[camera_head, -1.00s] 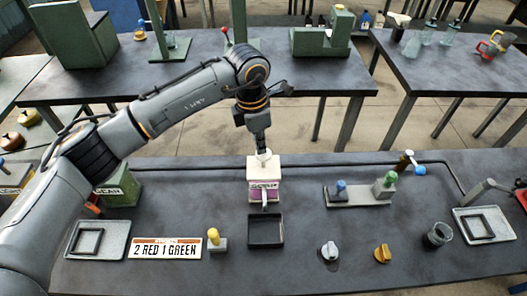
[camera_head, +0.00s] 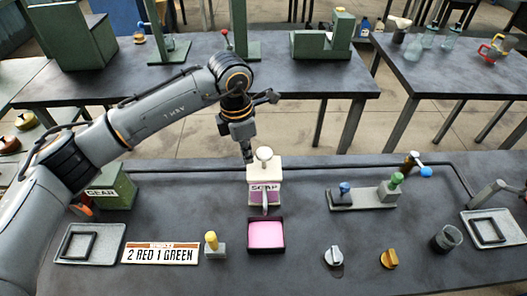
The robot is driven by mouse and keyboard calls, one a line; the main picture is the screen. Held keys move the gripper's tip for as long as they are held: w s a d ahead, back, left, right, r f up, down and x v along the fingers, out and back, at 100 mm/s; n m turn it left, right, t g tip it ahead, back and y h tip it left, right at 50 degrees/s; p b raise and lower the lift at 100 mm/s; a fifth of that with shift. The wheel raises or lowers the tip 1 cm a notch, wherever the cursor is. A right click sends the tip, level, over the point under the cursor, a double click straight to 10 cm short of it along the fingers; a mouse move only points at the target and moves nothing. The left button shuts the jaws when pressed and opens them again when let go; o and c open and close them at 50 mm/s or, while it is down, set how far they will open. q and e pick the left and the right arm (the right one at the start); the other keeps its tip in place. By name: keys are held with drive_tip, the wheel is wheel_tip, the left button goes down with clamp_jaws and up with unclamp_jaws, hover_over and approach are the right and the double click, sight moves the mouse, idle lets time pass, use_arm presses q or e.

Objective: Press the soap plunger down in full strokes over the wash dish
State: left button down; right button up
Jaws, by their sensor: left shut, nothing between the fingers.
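The soap dispenser (camera_head: 264,190) is a white box with a "SOAP" label, a pink band and a spout facing front. Its pale plunger (camera_head: 264,154) stands raised on top. My left gripper (camera_head: 247,157) is shut and empty, pointing down just left of the plunger head and seemingly apart from it. The wash dish (camera_head: 282,247), a dark square tray, lies in front of the dispenser under the spout. Pink soap (camera_head: 266,234) covers its floor.
A sign (camera_head: 161,253) reads "2 RED 1 GREEN". A yellow-topped knob (camera_head: 211,243) stands left of the dish. A block with blue and green knobs (camera_head: 365,197) is to the right.

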use_arm(q)
drive_tip(key=shift+d+r, duration=0.1)
drive_tip(key=shift+w+r, duration=0.1)
drive_tip(key=shift+r, duration=0.15)
wheel_tip(320, 180, up, 11)
drive_tip(key=a, duration=0.1)
drive_tip(key=shift+s+a+r, duration=0.15)
drive_tip(key=shift+s+a, duration=0.05)
idle(1.1)
